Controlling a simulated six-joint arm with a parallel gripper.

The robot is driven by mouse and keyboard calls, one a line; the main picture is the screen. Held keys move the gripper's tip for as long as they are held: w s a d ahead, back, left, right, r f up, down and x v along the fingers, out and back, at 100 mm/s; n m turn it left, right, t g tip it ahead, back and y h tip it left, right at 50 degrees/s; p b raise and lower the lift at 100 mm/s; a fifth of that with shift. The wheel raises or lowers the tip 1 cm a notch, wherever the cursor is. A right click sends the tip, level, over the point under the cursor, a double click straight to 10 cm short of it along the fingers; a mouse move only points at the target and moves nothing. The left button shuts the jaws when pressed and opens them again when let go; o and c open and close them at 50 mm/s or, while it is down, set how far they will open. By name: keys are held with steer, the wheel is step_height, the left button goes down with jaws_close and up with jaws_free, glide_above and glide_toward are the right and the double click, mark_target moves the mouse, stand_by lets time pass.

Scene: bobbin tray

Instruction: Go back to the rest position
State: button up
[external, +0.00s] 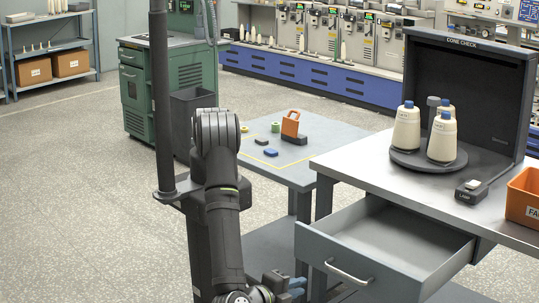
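My arm rises at the bottom centre of the external view, in front of the small grey table (333,131). What appears to be my gripper (288,286) shows low at the bottom edge, right of the arm and beside the open drawer. It is small and partly cut off, with bluish-grey finger-like parts. I cannot tell whether it is open or shut, or whether it holds anything. On the small table are a blue piece (271,152), a green ring (275,127), a dark piece (262,141) and an orange item (290,122) on a dark base.
A metal drawer (350,270) stands open and looks empty under the right workbench (345,163). The bench carries white cones (406,128) on a round dark stand, a black panel (465,90) and an orange bin (525,197). A dark vertical pole (159,90) stands left of my arm.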

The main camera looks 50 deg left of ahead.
mark_target(338, 273)
steer(key=x, duration=1.7)
steer(key=shift+w, duration=0.25)
steer(key=shift+s, duration=0.1)
steer(key=v, duration=1.7)
steer(key=shift+s, duration=0.15)
steer(key=shift+x, duration=8.9)
